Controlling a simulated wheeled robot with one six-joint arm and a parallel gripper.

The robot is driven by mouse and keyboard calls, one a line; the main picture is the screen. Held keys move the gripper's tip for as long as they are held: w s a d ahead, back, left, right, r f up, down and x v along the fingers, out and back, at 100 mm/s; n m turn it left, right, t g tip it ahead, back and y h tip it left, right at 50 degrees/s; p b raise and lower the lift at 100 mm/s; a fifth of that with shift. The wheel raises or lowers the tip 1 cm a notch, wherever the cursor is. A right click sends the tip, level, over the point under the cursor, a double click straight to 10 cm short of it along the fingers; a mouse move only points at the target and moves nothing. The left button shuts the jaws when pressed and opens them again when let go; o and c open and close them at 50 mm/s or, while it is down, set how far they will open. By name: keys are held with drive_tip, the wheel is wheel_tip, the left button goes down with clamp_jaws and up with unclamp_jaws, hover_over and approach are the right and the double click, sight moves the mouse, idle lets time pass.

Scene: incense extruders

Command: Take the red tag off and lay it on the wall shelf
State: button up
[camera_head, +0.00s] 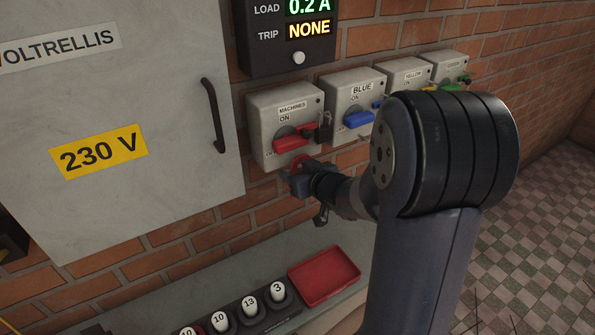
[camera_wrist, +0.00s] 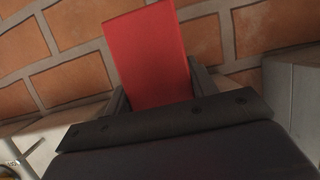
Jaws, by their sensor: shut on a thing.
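The red tag (camera_wrist: 150,55) stands upright between my gripper's fingers (camera_wrist: 152,92) in the wrist view, with brick wall behind it. In the head view a small part of the red tag (camera_head: 300,160) shows above my gripper (camera_head: 298,178), just below the MACHINES switch box (camera_head: 262,112). My gripper is shut on the tag. I cannot tell whether the tag touches the box. The wall shelf (camera_head: 225,271) runs along the wall below my gripper.
A red tray (camera_head: 325,277) and a dark rack (camera_head: 262,321) of numbered white-topped pieces (camera_head: 249,302) sit on the shelf. The MACHINES box has a red handle (camera_head: 290,143) with a dark piece beside it. More switch boxes (camera_head: 352,92) line the wall. A grey cabinet (camera_head: 110,100) is left.

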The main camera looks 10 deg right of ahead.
drive_tip(key=shift+r, duration=0.25)
drive_tip(key=shift+s, duration=0.1)
drive_tip(key=shift+s+d+r+p, duration=0.1)
drive_tip(key=shift+s+d+p, duration=0.2)
drive_tip(key=shift+s, duration=0.65)
drive_tip(key=shift+s+d+p, duration=0.25)
drive_tip(key=shift+s+d, duration=0.05)
drive_tip(key=shift+s, duration=0.6)
drive_tip(key=shift+s+d+r+p, duration=0.1)
drive_tip(key=shift+s+d+p, duration=0.2)
drive_tip(key=shift+s, duration=0.65)
